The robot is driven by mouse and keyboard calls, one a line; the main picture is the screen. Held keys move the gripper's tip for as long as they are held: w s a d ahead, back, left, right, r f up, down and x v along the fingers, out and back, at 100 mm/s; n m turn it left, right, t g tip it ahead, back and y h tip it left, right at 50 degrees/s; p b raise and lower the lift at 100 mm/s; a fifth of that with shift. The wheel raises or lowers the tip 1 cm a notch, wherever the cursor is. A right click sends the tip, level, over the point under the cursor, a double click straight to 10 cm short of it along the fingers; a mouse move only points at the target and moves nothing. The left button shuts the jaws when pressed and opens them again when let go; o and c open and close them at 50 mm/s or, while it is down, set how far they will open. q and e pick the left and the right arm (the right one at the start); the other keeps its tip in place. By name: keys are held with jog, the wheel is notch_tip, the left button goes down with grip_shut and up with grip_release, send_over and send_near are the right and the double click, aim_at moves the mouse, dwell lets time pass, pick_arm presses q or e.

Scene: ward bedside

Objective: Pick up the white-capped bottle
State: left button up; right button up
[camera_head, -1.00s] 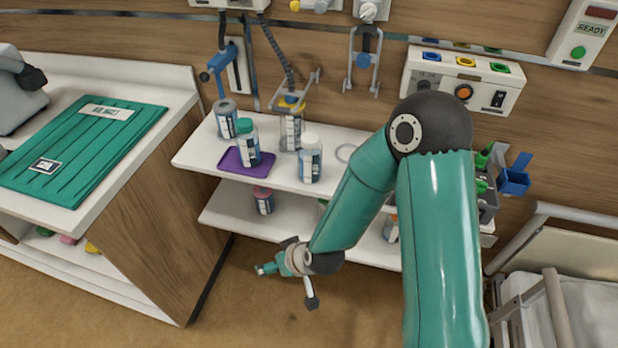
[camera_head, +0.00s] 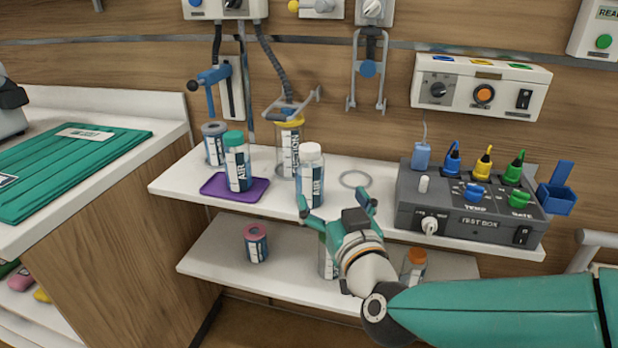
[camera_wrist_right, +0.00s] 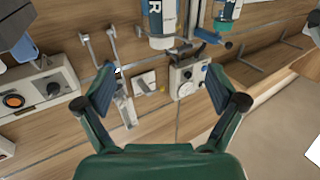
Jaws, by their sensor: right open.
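The white-capped bottle (camera_head: 311,178) stands upright near the front edge of the upper shelf, with a blue and white AIR label. My right gripper (camera_head: 336,207) is open and empty in front of the shelf, just below and right of the bottle. Its left fingertip overlaps the bottle's lower part in the head view; I cannot tell whether they touch. In the right wrist view, the fingers (camera_wrist_right: 160,86) are spread, and what looks like the same bottle (camera_wrist_right: 162,20) shows upside down beyond them, cut by the top edge. My left gripper is not in view.
A teal-capped bottle (camera_head: 237,165) stands on a purple tray (camera_head: 216,190). A yellow-topped suction jar (camera_head: 289,150) is close behind the white-capped bottle. A grey test box (camera_head: 470,208) fills the shelf's right. Pink-capped (camera_head: 255,243) and orange-capped (camera_head: 413,266) containers stand on the lower shelf.

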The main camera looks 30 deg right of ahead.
aim_at(310, 159)
jog(key=p+x, duration=0.4)
jog(key=x, duration=0.4)
jog(key=shift+w+f+p, duration=0.1)
jog(key=shift+w+p, duration=0.05)
jog(key=shift+p, duration=0.2)
jog(key=shift+p+x, duration=0.45)
jog(key=shift+x, duration=2.7)
jog(key=shift+c, duration=0.4)
jog(key=c, duration=1.3)
jog(key=shift+c, duration=0.8)
